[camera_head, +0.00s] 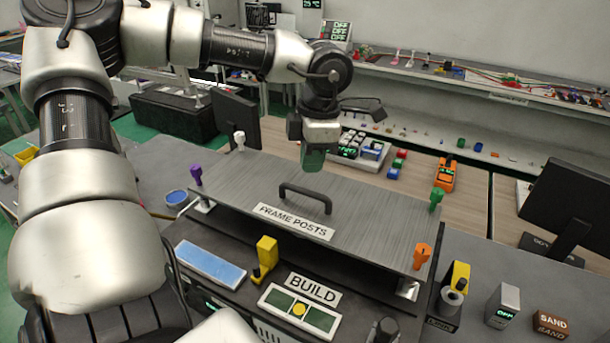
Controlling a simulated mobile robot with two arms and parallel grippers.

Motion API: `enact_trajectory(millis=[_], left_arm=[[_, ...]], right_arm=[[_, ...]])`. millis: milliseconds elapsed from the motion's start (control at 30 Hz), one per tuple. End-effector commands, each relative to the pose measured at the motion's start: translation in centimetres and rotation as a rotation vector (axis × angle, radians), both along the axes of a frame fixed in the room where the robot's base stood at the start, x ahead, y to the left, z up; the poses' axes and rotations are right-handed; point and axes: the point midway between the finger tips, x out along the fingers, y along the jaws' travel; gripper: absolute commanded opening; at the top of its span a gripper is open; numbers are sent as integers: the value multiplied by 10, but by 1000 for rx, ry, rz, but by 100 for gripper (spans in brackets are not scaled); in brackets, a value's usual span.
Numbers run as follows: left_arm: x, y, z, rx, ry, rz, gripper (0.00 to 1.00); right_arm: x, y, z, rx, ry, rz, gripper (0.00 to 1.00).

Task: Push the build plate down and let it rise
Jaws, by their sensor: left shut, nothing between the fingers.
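The build plate (355,215) is a wide grey sheet with a dark handle (305,195) and a label reading FRAME POSTS. It sits raised above a dark base, with a gap showing under its front edge. Coloured posts stand at its corners: purple (196,174), white (240,141), green (436,198) and orange (421,256). My left gripper (312,160) is shut and empty, pointing down over the plate's back part, behind the handle. I cannot tell whether its tip touches the plate. My right gripper is not in view.
A BUILD panel (300,308) with a yellow button and a yellow lever (265,258) stand in front of the plate. Another yellow lever (455,282), a grey switch box (502,306) and a SAND block (552,324) are at right. A monitor (570,205) stands far right.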

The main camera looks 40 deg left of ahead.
Motion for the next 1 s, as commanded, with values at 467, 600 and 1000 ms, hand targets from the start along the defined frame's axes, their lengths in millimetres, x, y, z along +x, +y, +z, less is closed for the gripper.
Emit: enact_trajectory(millis=[467, 600, 1000], left_arm=[[-4, 2, -44, 0, 0, 0, 0], [-4, 3, -44, 1, 1, 1, 0], [-5, 3, -69, 1, 4, 1, 0]], right_arm=[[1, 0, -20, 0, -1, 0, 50], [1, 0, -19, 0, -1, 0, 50], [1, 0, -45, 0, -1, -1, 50]])
